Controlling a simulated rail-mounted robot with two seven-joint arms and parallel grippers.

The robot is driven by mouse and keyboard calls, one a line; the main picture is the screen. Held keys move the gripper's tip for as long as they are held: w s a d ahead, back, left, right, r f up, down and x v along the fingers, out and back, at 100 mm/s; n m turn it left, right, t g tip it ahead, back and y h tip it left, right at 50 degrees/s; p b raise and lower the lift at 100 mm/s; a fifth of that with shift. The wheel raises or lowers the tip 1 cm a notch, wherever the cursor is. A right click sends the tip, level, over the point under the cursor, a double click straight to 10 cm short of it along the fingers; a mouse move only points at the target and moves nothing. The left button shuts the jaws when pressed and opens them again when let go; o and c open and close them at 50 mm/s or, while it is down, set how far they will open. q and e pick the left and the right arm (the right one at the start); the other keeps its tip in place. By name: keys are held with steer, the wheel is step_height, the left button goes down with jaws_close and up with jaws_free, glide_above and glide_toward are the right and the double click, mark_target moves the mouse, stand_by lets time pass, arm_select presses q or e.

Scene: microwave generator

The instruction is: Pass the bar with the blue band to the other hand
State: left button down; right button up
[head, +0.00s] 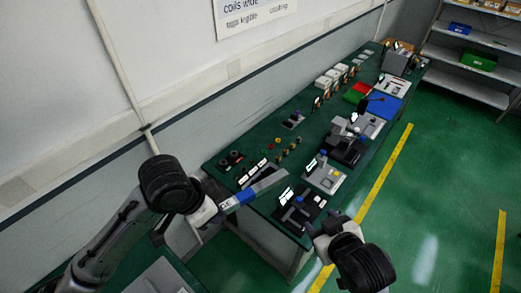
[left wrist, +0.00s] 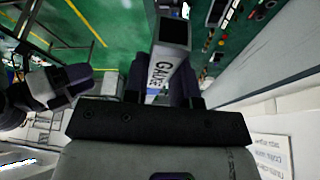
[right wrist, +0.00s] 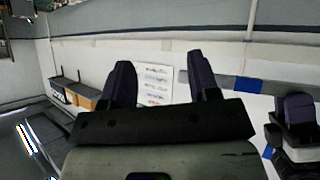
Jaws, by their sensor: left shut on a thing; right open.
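The bar with the blue band (head: 266,183) is a long grey bar with a blue stripe. My left gripper (head: 221,205) is shut on its near end, and the bar points up and right over the bench in the head view. In the right wrist view the bar (right wrist: 220,81) lies to the right of the open fingers (right wrist: 162,80), with the left gripper (right wrist: 293,112) beyond.
A green workbench (head: 222,163) runs along the wall, crowded with small parts and fixtures. A blue tray (head: 384,106) and a red bin (head: 362,88) stand farther back. A shelf (head: 470,63) is at the upper right. Open green floor (head: 440,190) lies right of the bench.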

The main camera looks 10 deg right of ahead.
steer(key=w+a+r+n+t+y, duration=0.1)
steer(key=w+a+r+n, duration=0.25)
steer(key=r, duration=0.65)
steer(key=w+a+r+n+t+y, duration=0.15)
steer(key=w+a+r, duration=0.3)
steer(key=r, duration=0.45)
steer(key=w+a+r+n+t+y, duration=0.1)
steer(key=w+a+r+n, duration=0.3)
steer(key=r, duration=0.6)
steer(key=n+g, duration=1.1)
steer(key=g, duration=0.6)
glide_toward(246, 192)
steer(key=shift+t, duration=0.25)
steer(key=x, duration=1)
steer(key=shift+s, duration=0.2)
